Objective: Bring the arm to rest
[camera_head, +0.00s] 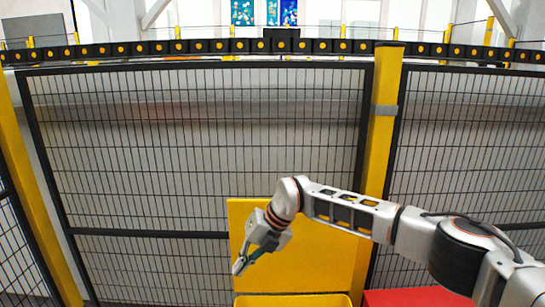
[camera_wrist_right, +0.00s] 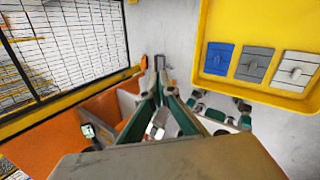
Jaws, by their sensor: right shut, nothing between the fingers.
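My right arm reaches in from the right in the head view. It is bent at the wrist, and its gripper (camera_head: 240,266) points down and to the left, in front of a yellow panel (camera_head: 328,262). In the right wrist view the fingers (camera_wrist_right: 157,66) come together at their tips, with nothing held between them. My left arm and left gripper do not show in the head view.
A black mesh fence (camera_head: 150,150) with yellow posts (camera_head: 380,140) stands ahead. A yellow bin rim (camera_head: 290,300) and a red surface (camera_head: 420,298) lie below. The wrist view shows a yellow tray (camera_wrist_right: 262,86) with one blue and two grey pieces.

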